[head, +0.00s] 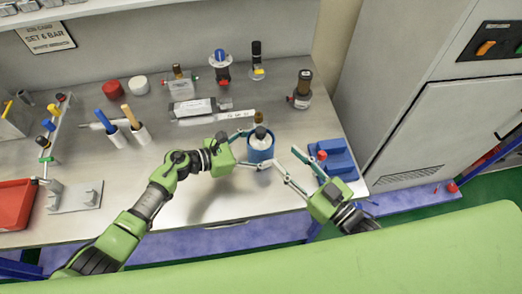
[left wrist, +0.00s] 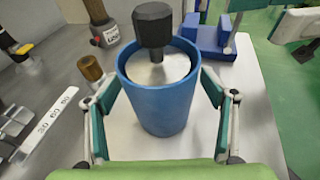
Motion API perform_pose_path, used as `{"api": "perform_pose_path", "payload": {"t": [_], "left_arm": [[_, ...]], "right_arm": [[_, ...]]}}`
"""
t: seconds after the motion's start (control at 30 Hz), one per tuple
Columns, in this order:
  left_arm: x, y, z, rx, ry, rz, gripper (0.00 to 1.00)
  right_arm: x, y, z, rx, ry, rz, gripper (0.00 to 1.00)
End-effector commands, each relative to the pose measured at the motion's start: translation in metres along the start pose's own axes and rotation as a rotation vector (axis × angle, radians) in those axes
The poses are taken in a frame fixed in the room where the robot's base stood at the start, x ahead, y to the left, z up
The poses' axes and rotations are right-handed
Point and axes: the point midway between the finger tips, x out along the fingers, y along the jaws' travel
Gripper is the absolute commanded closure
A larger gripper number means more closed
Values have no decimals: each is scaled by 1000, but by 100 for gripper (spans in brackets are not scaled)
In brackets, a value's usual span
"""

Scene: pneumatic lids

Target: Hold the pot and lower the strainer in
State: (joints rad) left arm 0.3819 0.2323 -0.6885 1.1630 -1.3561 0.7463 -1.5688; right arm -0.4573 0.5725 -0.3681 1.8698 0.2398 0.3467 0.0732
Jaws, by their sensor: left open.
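A blue pot (head: 261,156) stands on the steel table; it also shows in the left wrist view (left wrist: 158,108). The strainer, a pale round piece (left wrist: 158,70) with a black knob (left wrist: 152,24), sits within the pot's rim; how deep it reaches is hidden. My left gripper (head: 247,149) is open, with its fingers on either side of the pot. In the left wrist view its teal pads (left wrist: 158,108) flank the pot, without clearly gripping it. My right gripper (head: 286,166) is at the pot's right, its fingers spread and nothing visible between them.
A blue block fixture (head: 333,163) with a red knob lies right of the pot, near my right gripper. A red tray (head: 14,205) is far left.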

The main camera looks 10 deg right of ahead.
Motion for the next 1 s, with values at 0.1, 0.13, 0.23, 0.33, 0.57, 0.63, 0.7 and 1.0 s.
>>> {"api": "perform_pose_path", "payload": {"t": [0.1, 0.13, 0.23, 0.33, 0.57, 0.63, 0.7, 1.0], "left_arm": [[-9, 1, -1, 0, 1, 2, 24], [-14, 1, -1, 1, 2, 2, 24], [-32, 1, -1, 2, 3, 2, 24], [-54, 1, -2, 0, 4, 1, 24], [-99, 0, -2, -1, 4, 0, 24], [-108, 0, -3, -2, 4, 0, 24], [-114, 0, -2, -1, 3, 0, 24], [-119, 1, 0, -8, -4, 4, 24]], "right_arm": [[0, 0, 0, 0, 0, 0, 61], [0, 0, 0, 0, 0, 0, 61], [0, 0, 0, 0, 0, 0, 61], [0, 0, 0, 0, 0, 0, 61], [0, 0, 0, 0, 0, 0, 61], [0, 0, 0, 0, 0, 0, 61], [0, 0, 0, 0, 0, 0, 61], [0, 0, 0, 0, -3, 1, 61]]}}
